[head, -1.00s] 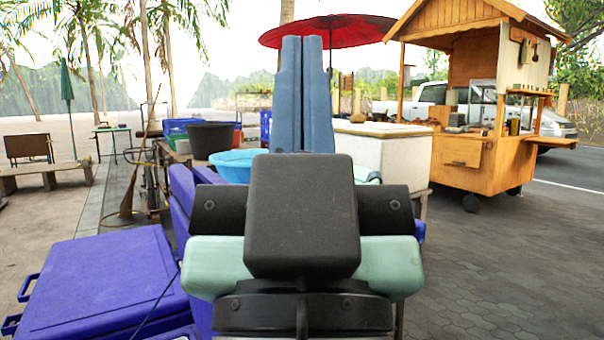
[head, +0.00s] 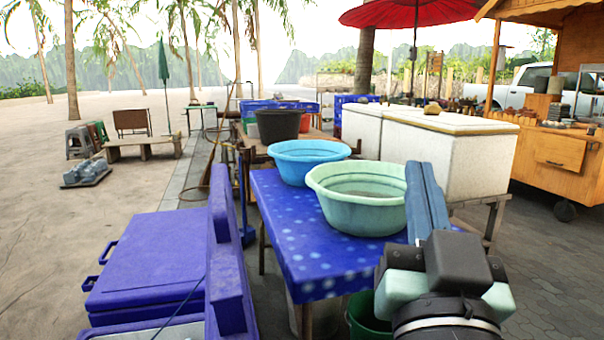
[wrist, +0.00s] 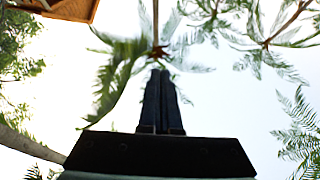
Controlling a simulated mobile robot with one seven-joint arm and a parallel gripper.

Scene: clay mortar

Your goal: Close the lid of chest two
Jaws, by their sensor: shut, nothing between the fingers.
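Two blue-purple chests stand at the lower left of the head view. The farther chest (head: 150,262) has its flat lid down. The nearer chest (head: 130,333) is cut off by the bottom edge, and a pale strip of its inside shows. Its raised lid (head: 226,262) appears to stand upright along its right side. I see no number, so I cannot tell which is chest two. My gripper (head: 420,168) points up at the right, shut and empty, well to the right of the lid and apart from it. In the wrist view its shut fingers (wrist: 161,75) point at sky and palms.
A blue spotted table (head: 300,250) bears a pale green basin (head: 357,222) and a blue basin (head: 300,150), between the raised lid and my gripper. White boxes (head: 455,155) stand behind my gripper. A wooden cart (head: 560,165) is at the right. Open sand lies at the left.

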